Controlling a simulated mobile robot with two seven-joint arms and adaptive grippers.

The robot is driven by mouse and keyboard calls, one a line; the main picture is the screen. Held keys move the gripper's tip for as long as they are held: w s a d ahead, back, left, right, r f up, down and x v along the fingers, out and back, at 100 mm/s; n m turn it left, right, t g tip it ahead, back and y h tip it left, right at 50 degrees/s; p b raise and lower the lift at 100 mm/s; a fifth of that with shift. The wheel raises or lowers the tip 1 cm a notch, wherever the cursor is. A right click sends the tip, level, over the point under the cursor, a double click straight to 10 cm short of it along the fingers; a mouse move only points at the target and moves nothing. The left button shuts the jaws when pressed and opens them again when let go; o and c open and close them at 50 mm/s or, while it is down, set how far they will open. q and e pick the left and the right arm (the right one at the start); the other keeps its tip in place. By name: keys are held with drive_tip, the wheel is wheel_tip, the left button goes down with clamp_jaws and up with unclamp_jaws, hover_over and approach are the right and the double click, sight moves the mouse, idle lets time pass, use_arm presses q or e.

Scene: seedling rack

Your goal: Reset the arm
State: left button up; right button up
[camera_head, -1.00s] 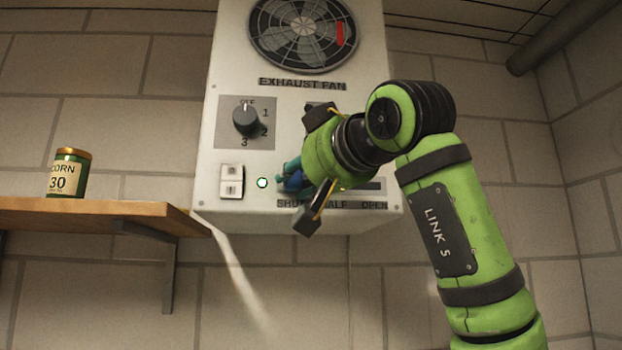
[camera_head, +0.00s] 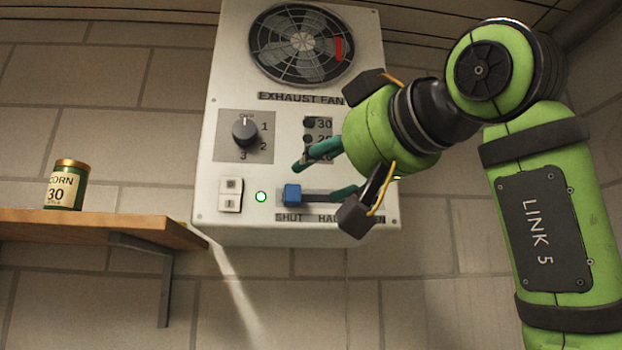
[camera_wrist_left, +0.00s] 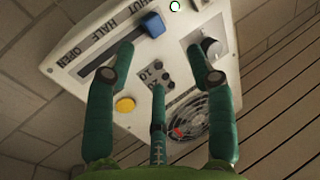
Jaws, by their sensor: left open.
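The white exhaust fan box (camera_head: 215,190) hangs on the wall. Its blue slider (camera_head: 292,195) sits at the SHUT end of its slot and also shows in the left wrist view (camera_wrist_left: 152,24). My left gripper (camera_head: 317,181) is open and empty in front of the box, right of the slider. Its teal fingers are spread apart in the left wrist view (camera_wrist_left: 160,78), with the slider beyond them and apart from them. The gripper covers part of the slot and labels. My right gripper is not in view.
A yellow button shows in the left wrist view (camera_wrist_left: 124,105).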

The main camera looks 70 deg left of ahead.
use_arm(q)
drive_tip(key=shift+w+d, duration=0.1)
drive_tip(key=shift+d, duration=0.85)
